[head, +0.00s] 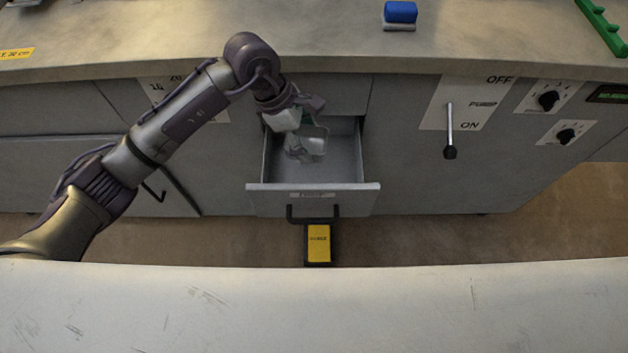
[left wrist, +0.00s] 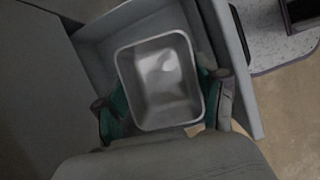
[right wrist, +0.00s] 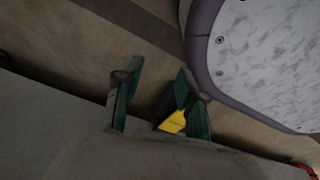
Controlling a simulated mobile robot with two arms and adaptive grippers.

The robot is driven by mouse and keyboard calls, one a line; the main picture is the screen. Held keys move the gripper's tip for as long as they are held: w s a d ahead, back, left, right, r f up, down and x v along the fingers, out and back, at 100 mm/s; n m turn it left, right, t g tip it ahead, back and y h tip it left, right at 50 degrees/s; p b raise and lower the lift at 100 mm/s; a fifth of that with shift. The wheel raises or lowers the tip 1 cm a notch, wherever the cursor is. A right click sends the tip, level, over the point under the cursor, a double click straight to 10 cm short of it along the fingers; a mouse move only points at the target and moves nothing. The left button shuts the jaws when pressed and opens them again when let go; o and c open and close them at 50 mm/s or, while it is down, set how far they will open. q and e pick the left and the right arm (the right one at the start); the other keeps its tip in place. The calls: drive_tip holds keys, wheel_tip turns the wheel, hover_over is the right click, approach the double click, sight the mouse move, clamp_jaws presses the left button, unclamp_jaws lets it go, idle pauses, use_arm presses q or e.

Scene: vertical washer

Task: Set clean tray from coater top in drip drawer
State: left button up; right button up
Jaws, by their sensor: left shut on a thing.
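The drip drawer (head: 345,165) stands pulled out from the grey cabinet front. A small shiny metal tray (head: 306,145) is inside the drawer's opening, toward its left side. My left gripper (head: 297,122) reaches down into the drawer and is shut on the tray. In the left wrist view the tray (left wrist: 160,82) is upright-facing and empty, between the green-padded fingers, with the drawer wall (left wrist: 235,70) beside it. I cannot tell whether the tray touches the drawer floor. My right gripper (right wrist: 160,105) shows only in its wrist view, fingers apart, with nothing held between them.
The coater top (head: 330,40) holds a blue block (head: 400,14) and a green rack (head: 603,25). A pump lever (head: 449,130) and knobs (head: 548,101) are on the front at right. A yellow pedal (head: 318,243) is on the floor below the drawer. A pale surface lies nearest me.

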sight(313, 145)
use_arm(q)
drive_tip(key=f, duration=0.1)
drive_tip(key=f+n, duration=0.1)
drive_tip(key=w+d, duration=0.1)
drive_tip(key=shift+f+n+t+b, duration=0.3)
drive_tip(key=shift+f+b, duration=0.05)
drive_tip(key=shift+f, duration=0.05)
wheel_tip(313, 145, down, 5)
drive_tip(key=shift+s+d+f, duration=0.1)
wheel_tip(313, 145, down, 4)
drive_tip(key=shift+r+b, duration=0.25)
drive_tip(key=shift+b, duration=0.05)
drive_tip(key=shift+f, duration=0.25)
use_arm(e)
drive_tip(key=w, duration=0.1)
drive_tip(key=w+r, duration=0.1)
drive_tip(key=w, duration=0.1)
drive_tip(key=shift+w+a+r, duration=0.1)
drive_tip(key=shift+a+r, duration=0.05)
drive_tip(key=shift+a, duration=0.15)
use_arm(q)
drive_tip(key=o, duration=0.8)
use_arm(e)
drive_tip(key=shift+r, duration=0.2)
